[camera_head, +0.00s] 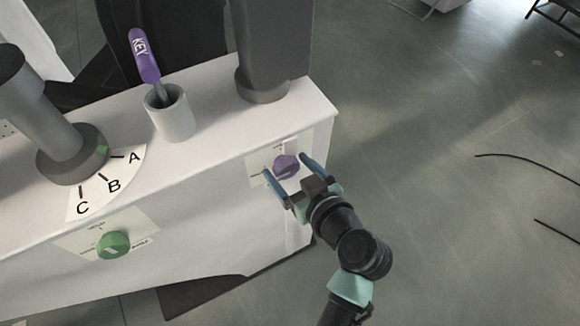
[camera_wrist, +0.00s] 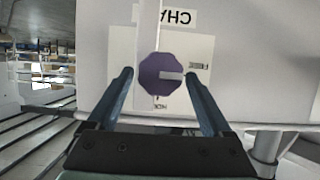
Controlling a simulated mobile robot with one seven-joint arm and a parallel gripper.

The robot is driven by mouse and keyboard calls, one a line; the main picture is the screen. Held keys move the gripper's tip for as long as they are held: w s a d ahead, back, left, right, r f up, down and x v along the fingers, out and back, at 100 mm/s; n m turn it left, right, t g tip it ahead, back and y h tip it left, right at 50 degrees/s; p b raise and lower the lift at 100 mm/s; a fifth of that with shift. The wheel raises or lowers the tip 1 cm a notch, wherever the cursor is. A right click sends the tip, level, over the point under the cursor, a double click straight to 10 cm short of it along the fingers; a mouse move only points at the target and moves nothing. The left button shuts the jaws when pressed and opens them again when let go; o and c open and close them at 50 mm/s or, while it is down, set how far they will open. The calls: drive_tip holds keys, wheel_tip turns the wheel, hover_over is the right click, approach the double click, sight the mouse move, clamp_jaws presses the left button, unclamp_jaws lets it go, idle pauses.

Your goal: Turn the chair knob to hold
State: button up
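The purple chair knob (camera_head: 286,167) is on a white label plate on the front of the white console, near its right end. My gripper (camera_head: 287,165) is at the knob with its blue fingers apart, one on each side. In the wrist view the knob (camera_wrist: 152,82) lies between the fingertips, with a visible gap to each finger. Its pale pointer mark points right, toward a small label (camera_wrist: 199,66). Another small label (camera_wrist: 160,106) is below the knob. Both are too small to read surely. An upside-down sign starting "CHA" (camera_wrist: 178,18) is above.
A green knob (camera_head: 113,245) is on the same console front, to the left. On top are a grey cup (camera_head: 170,115) with a purple-handled key (camera_head: 144,56), a dark column (camera_head: 272,45), and a lever beside an A-B-C dial (camera_head: 108,188). Floor on the right is mostly clear, with dark cables.

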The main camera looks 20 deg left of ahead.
drive_tip(key=c, duration=1.1)
drive_tip(key=shift+o, duration=0.2)
drive_tip(key=shift+w+d+m+g+y+p, duration=0.1)
drive_tip(key=shift+m+g+y+p, duration=0.2)
drive_tip(key=shift+m, duration=0.3)
drive_tip(key=shift+w+d+m+g+y+p, duration=0.1)
drive_tip(key=shift+m+g+y+p, duration=0.15)
drive_tip(key=shift+m, duration=0.35)
drive_tip(key=m+y, duration=0.1)
drive_tip(key=m+g, duration=0.1)
drive_tip(key=m, duration=0.1)
drive_tip(key=shift+w+d+f+y, duration=0.1)
drive_tip(key=shift+w+y, duration=0.05)
drive_tip(key=shift+y, duration=0.2)
drive_tip(key=m, duration=0.1)
drive_tip(key=m+g+y, duration=0.1)
drive_tip(key=m, duration=0.1)
drive_tip(key=m+y, duration=0.1)
drive_tip(key=shift+w+f, duration=0.15)
drive_tip(key=shift+f, duration=0.1)
drive_tip(key=shift+d+f+m+y, duration=0.15)
drive_tip(key=shift+m+y, duration=0.85)
drive_tip(key=shift+m, duration=1)
drive_tip(key=o, duration=1.4)
drive_tip(key=shift+g, duration=0.25)
drive_tip(key=shift+c, duration=0.2)
